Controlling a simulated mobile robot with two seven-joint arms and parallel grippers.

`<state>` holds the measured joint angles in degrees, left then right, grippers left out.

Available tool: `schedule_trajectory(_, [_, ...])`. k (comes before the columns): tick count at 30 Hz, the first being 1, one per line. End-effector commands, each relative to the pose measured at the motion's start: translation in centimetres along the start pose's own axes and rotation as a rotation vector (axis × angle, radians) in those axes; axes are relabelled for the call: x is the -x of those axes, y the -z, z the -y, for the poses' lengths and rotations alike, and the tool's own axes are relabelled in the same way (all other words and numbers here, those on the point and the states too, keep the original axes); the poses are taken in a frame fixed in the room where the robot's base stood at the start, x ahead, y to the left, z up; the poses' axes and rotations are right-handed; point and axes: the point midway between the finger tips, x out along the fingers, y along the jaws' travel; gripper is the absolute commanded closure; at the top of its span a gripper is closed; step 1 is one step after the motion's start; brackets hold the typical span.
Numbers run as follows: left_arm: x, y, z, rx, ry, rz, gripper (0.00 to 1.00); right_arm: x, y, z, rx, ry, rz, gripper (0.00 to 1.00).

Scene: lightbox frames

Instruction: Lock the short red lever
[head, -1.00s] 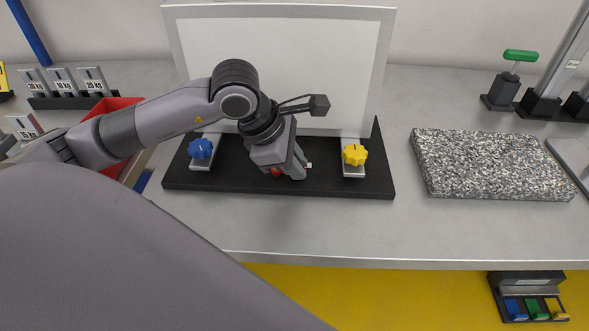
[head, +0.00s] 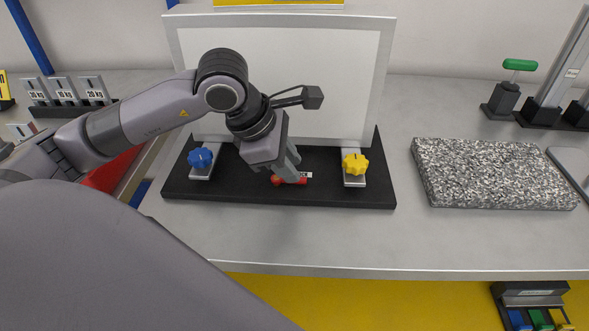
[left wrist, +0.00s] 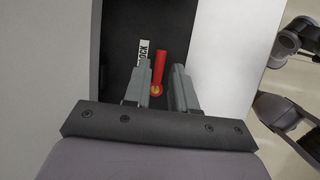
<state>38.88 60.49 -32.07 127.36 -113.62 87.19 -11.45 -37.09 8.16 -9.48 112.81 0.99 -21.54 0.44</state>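The short red lever (head: 292,181) sits low on the black base of the white-panelled frame, between the blue and yellow knobs. In the left wrist view the lever (left wrist: 158,68) has a round red pivot with a yellow mark. A white label reading LOCK (left wrist: 144,56) lies beside it. My left gripper (head: 291,174) points down at the lever and partly covers it in the head view. In the left wrist view my left gripper (left wrist: 158,88) is open, with its fingers apart and the lever showing between them. Contact cannot be told. My right gripper is not in view.
A blue knob (head: 200,158) and a yellow knob (head: 355,163) stand on the black base (head: 230,188). The white panel (head: 345,75) rises behind. A speckled stone slab (head: 490,172) lies at right. The bench front (head: 320,240) is clear.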

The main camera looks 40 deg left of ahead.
Motion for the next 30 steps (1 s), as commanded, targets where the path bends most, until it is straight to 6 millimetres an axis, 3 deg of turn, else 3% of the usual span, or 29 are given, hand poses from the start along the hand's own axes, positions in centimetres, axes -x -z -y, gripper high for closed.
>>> schedule_trajectory(3, [2.0,0.0,-0.1,-0.001,-0.005,0.0,0.74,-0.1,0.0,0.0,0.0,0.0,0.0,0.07])
schedule_trajectory(9, [3.8,0.0,0.0,0.001,-0.002,0.0,0.74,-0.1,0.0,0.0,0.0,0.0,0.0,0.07])
schedule_trajectory(30, [4.0,0.0,0.0,0.0,0.0,0.0,0.74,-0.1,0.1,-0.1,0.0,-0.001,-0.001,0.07])
